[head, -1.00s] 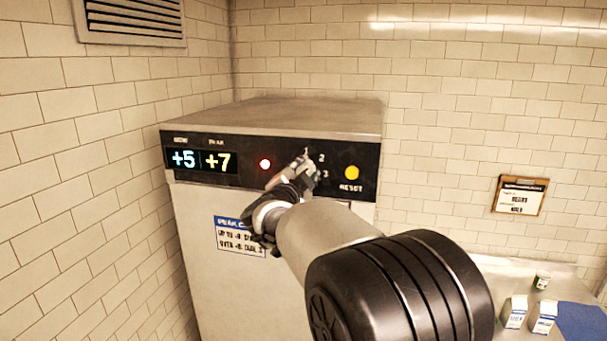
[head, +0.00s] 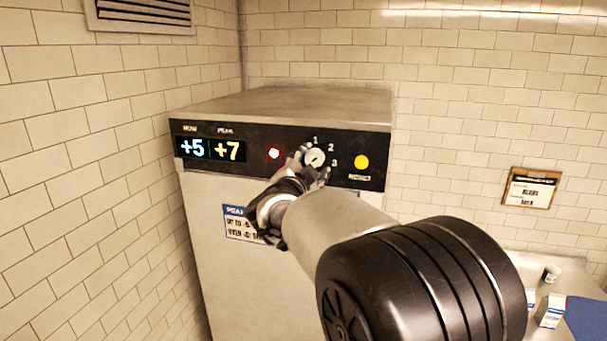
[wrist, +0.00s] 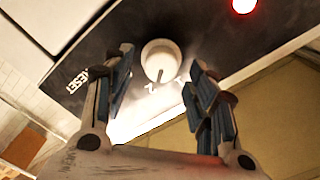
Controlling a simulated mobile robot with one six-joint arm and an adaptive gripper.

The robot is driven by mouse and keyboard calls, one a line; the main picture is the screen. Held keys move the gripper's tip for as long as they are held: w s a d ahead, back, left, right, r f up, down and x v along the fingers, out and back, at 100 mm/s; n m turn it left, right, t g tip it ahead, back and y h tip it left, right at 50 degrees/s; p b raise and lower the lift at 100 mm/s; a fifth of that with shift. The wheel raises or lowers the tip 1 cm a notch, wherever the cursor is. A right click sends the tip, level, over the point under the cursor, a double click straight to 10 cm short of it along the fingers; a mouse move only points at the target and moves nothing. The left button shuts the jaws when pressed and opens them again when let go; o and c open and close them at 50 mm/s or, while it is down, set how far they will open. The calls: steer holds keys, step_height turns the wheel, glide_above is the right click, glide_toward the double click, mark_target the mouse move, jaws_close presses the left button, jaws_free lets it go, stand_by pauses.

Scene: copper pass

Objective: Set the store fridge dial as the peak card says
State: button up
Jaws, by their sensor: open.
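The store fridge (head: 300,105) stands in the corner with a black control panel. The dial also shows in the wrist view (wrist: 161,60). My gripper (head: 305,165) is at the panel, its fingers open on either side of the dial and apart from it in the wrist view (wrist: 160,75). The peak card (head: 240,223), white with a blue header, is on the fridge front, partly hidden by my arm; its small text is not clearly readable.
Displays read +5 (head: 192,148) and +7 (head: 228,151). A red light (head: 274,154) is lit left of the dial; a yellow reset button (head: 361,162) is to its right. A framed notice (head: 530,188) hangs on the right wall above a counter with small cartons (head: 550,311).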

steer(key=v, duration=1)
steer(key=shift+d+y, duration=0.15)
steer(key=shift+y, duration=0.15)
steer(key=s+d+f+n+g+y+b, duration=0.1)
steer(key=s+d+f+n+g+b, duration=0.3)
steer(key=s+f, duration=0.6)
steer(key=s+d+f+n+g+y+b, duration=0.1)
steer(key=s+d+f+n+g+b, duration=0.3)
steer(key=s+d+f, duration=0.5)
steer(key=s+d+f+n+g+y+b, duration=0.1)
steer(key=s+d+f+n+g+b, duration=0.3)
steer(key=s, duration=1.6)
steer(key=d+f+g+b, duration=0.1)
steer(key=d+f, duration=0.2)
steer(key=f, duration=0.4)
steer(key=shift+d, duration=0.15)
steer(key=shift+w, duration=0.1)
